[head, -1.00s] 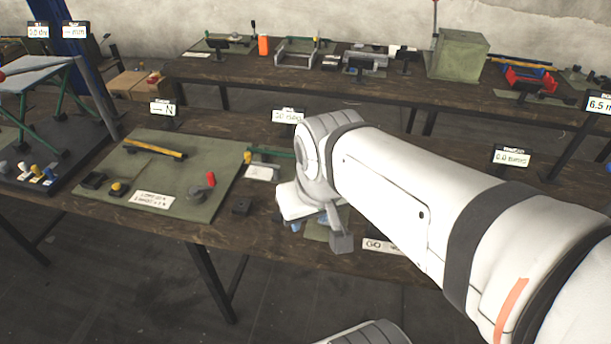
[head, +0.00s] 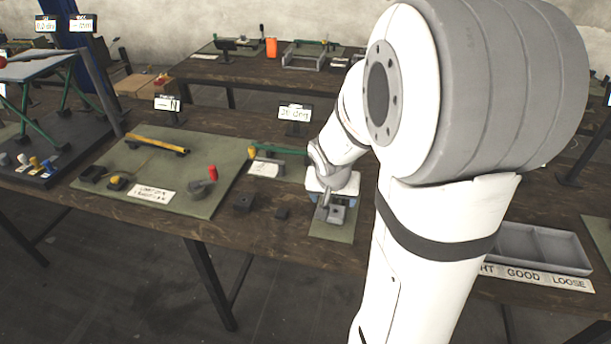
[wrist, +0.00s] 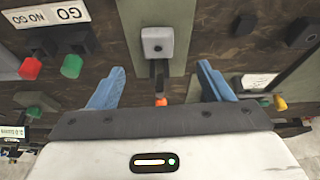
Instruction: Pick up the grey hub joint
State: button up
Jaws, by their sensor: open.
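A light grey block with a round hole, which looks like the grey hub joint (wrist: 157,43), sits on a narrow green mat (wrist: 178,58) in the wrist view. A dark arm runs from it towards my gripper, with an orange tip showing near my palm. My gripper (wrist: 160,70) is open, with its blue fingers on either side of the dark arm and the block ahead of the fingertips. Nothing is visibly held. In the head view the grey block (head: 337,213) shows just in front of my gripper (head: 328,198). Whether the fingers touch anything cannot be told.
Small dark blocks (head: 243,202) lie left of the mat. A larger green board (head: 150,160) with a yellow bar stands further left. A grey divided tray (head: 545,250) with a GOOD/LOOSE label is at right. In the wrist view, red and green knobs (wrist: 71,66) lie left.

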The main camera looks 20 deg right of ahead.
send_near(336, 211)
notch_tip(336, 211, down, 2)
jog(key=shift+a+f+m+b, duration=0.1)
jog(key=shift+m+b, duration=0.2)
jog(key=x, duration=0.5)
jog(key=shift+w+d+f+b, duration=0.2)
jog(key=shift+w+d+b, duration=0.1)
jog(key=shift+w+b, duration=0.05)
jog(key=shift+c, duration=0.4)
jog(key=c, duration=1)
jog(key=shift+r, duration=0.1)
